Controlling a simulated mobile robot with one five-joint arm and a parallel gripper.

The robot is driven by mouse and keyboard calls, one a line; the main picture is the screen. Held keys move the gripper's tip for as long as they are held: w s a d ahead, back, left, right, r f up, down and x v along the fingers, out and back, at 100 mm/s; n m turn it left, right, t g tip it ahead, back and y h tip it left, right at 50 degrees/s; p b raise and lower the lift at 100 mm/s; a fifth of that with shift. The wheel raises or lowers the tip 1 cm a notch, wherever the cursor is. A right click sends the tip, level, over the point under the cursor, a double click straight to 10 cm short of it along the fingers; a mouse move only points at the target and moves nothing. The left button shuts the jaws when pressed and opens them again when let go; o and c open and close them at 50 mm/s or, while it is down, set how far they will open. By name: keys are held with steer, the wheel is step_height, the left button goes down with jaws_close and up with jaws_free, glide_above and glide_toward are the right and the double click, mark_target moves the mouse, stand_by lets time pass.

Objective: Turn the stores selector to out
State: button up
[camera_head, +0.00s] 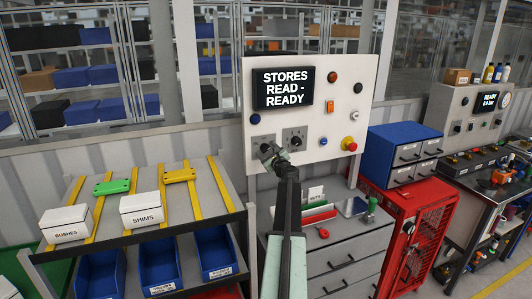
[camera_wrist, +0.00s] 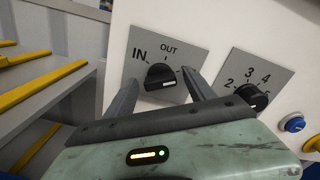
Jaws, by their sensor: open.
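The stores selector (camera_wrist: 160,76) is a black knob on a grey plate, with IN at its left and OUT above it in the wrist view. A white mark shows on the knob's lower right; I cannot tell surely which position it points to. My gripper (camera_wrist: 161,80) is open, with one finger to each side of the knob; contact is not clear. In the head view my gripper (camera_head: 269,152) is in front of the left selector plate (camera_head: 257,140) and hides most of that knob.
A numbered knob (camera_wrist: 251,96) is right of the selector, with a blue button (camera_wrist: 294,124) beyond it. The panel's screen (camera_head: 283,88) reads "STORES READ - READY". A red stop button (camera_head: 349,144) is at right. A shelf rack (camera_head: 200,187) stands left, a drawer cabinet (camera_head: 345,250) below.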

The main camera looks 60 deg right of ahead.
steer(key=c, duration=1.2)
steer(key=shift+a, duration=0.4)
steer(key=shift+c, duration=0.8)
steer(key=shift+d, duration=0.25)
steer(key=shift+n, duration=2.3)
steer(key=n, duration=0.3)
steer(key=shift+d, duration=0.1)
steer(key=shift+n, duration=1.9)
